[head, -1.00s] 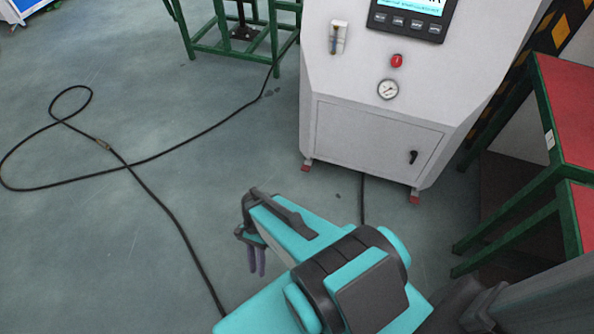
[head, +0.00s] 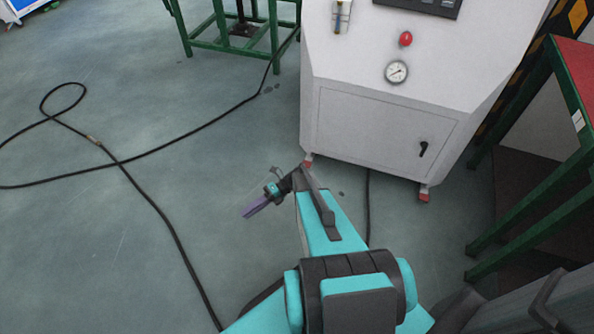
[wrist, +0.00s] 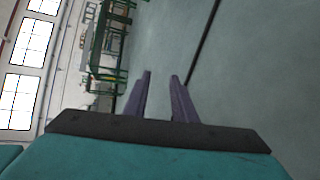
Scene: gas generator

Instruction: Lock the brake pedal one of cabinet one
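A white cabinet (head: 345,130) stands at the upper right in the head view, with a gauge, a red button and a black door handle. Its red-and-white feet (head: 424,193) rest on the floor. I cannot tell from the frames whether it is cabinet one. No brake pedal can be made out clearly at its feet. My gripper (head: 250,211) hangs above the open floor, left of and in front of the cabinet, touching nothing. In the wrist view my gripper's two purple fingers (wrist: 160,78) stand apart with only floor between them.
A green metal frame (head: 238,47) stands behind, left of the cabinet. A red-topped green table (head: 575,70) is close on the right. A black cable (head: 165,215) loops over the floor at left. The floor (head: 100,250) around it is otherwise clear.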

